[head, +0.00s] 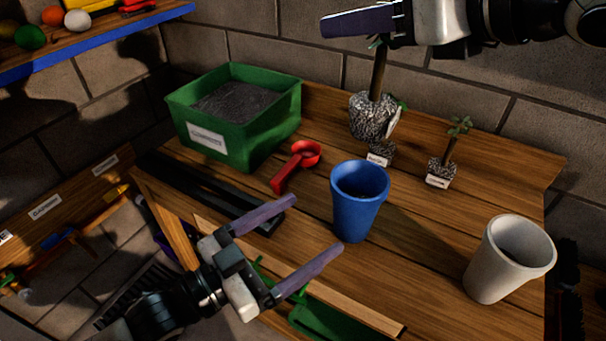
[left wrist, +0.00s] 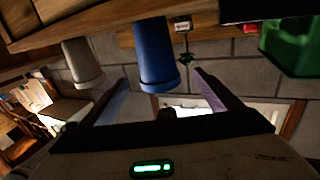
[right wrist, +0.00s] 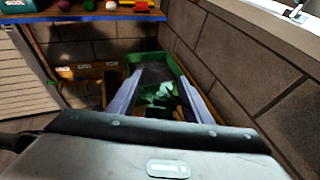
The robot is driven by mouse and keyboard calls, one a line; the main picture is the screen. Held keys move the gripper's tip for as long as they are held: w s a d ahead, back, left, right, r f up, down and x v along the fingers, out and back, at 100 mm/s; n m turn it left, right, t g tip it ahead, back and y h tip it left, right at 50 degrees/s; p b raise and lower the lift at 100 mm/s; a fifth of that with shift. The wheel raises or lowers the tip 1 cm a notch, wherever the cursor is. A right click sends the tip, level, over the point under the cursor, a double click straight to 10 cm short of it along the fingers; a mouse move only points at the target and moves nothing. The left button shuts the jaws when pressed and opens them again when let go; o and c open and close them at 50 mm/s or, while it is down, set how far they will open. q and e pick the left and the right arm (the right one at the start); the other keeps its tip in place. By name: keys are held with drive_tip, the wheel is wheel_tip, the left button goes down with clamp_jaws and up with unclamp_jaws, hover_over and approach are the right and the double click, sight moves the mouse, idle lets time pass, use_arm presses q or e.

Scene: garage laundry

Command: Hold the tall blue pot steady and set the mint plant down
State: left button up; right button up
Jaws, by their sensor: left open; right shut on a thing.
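The tall blue pot (head: 357,210) stands upright on the wooden bench. My left gripper (head: 318,224) is open just left of it, fingers pointing at it and apart from it. In the left wrist view the blue pot (left wrist: 154,55) shows beyond and between the open fingers. My right gripper (head: 358,22) is shut on a plant high at the back, its leaves mostly hidden by the fingers. The plant's bare speckled root ball (head: 371,115) hangs below, with a pale tag. I take it for the mint plant; the tag is unreadable. Green leaves (right wrist: 160,95) show in the right wrist view.
A green soil bin (head: 240,118) stands back left, and a red scoop (head: 297,165) lies beside it. Two small seedlings, one at the right (head: 441,170), stand behind the blue pot. A white pot (head: 509,258) stands at the right. Bench between the pots is clear.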

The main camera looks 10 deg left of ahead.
sight(370, 192)
use_arm(q)
drive_tip(key=shift+s+d+f, duration=0.15)
drive_tip(key=shift+d+f, duration=0.1)
drive_tip(key=shift+f, duration=0.1)
drive_tip(key=shift+w+d, duration=0.2)
drive_tip(key=x, duration=1.1)
drive_tip(key=shift+d+f, duration=0.15)
drive_tip(key=shift+c, duration=0.4)
drive_tip(key=c, duration=1.1)
use_arm(e)
wheel_tip(370, 192, down, 15)
